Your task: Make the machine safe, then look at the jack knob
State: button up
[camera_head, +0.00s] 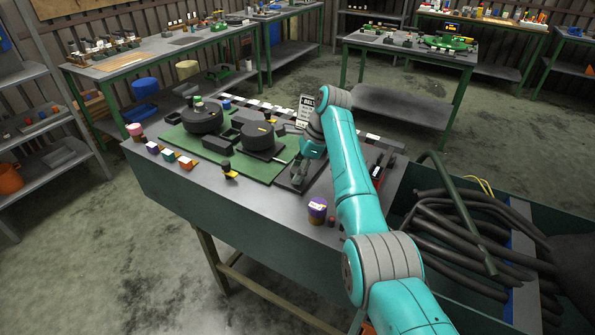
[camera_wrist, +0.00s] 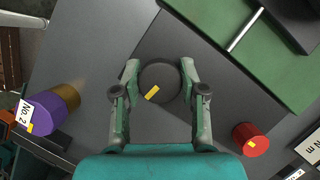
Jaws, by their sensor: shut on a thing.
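My gripper (camera_head: 297,181) reaches down over a dark plate (camera_head: 318,168) at the right part of the bench. In the wrist view my gripper (camera_wrist: 160,75) has its two fingers on either side of a round black knob (camera_wrist: 158,88) with a yellow mark, shut on it. The knob sits over a dark grey plate (camera_wrist: 160,45). Whether this is the jack knob cannot be told. In the head view the gripper hides the knob. Two round black machine parts (camera_head: 202,117) and (camera_head: 257,135) rest on a green mat (camera_head: 260,171).
A purple cylinder (camera_head: 317,209) and a small red cylinder (camera_wrist: 251,138) stand near the gripper. A black piece with a yellow base (camera_head: 229,171) and several small labelled blocks line the front edge. A bin of thick black hose (camera_head: 455,235) is right of the bench.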

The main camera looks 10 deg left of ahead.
jog(key=o, duration=1.1)
jog(key=shift+o, duration=0.2)
jog(key=v, duration=1.2)
